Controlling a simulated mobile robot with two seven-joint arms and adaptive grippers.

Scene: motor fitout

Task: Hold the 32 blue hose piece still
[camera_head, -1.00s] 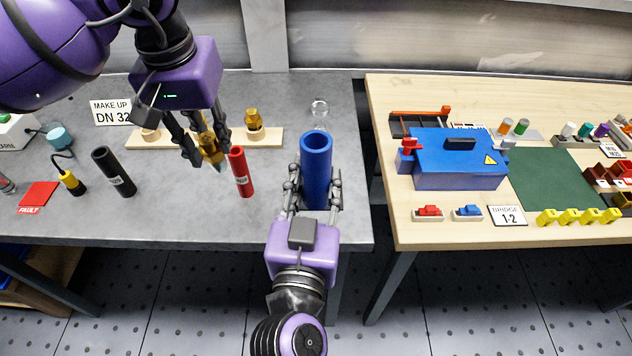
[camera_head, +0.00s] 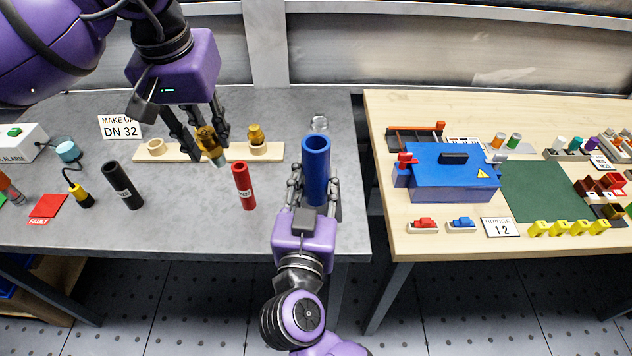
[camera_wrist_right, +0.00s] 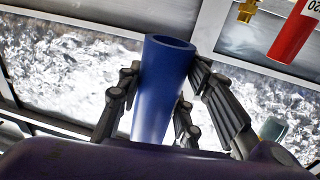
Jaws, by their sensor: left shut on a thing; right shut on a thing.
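The blue hose piece (camera_head: 315,165) stands upright near the right end of the grey bench. My right gripper (camera_head: 314,190) is shut around its sides; its open top is clear. In the right wrist view the blue hose (camera_wrist_right: 162,85) sits between the fingers, slightly tilted in the picture. My left gripper (camera_head: 205,138) is shut on a brass fitting (camera_head: 210,148) and holds it tilted, left of the blue hose and apart from it. The hose's lower end is partly hidden by my right gripper.
A red hose (camera_head: 244,186) and a black hose (camera_head: 123,186) stand on the grey bench (camera_head: 180,225). A wooden rack (camera_head: 185,153) behind holds another brass fitting (camera_head: 255,135). A "DN 32" sign (camera_head: 120,128) stands at back left. A gap separates the wooden table (camera_head: 430,240).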

